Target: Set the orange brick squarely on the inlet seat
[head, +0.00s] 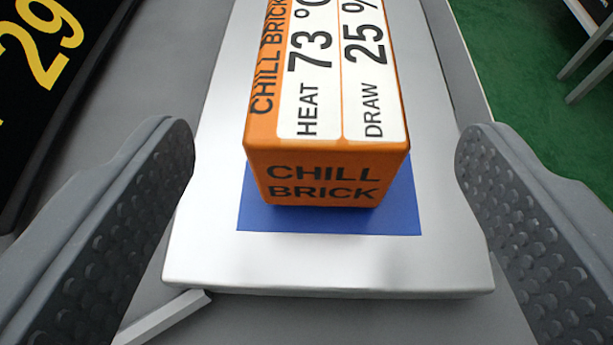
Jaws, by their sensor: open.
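The orange brick (325,165) lies on a blue patch (330,222) on a silver plate (215,180). Its near face reads "CHILL BRICK", and a white label on top reads "HEAT 73" and "DRAW 25 %". Blue shows in front of the brick and at both sides of its near end. The far end of the brick is cut off by the top edge of the view. My gripper (325,190) is open, with one finger well to the left and one well to the right of the brick, touching neither side.
A black panel with yellow digits (45,50) is at the upper left. A light strip (165,318) lies near the plate's front left corner. Green floor (515,50) and a grey frame (590,50) show at the upper right.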

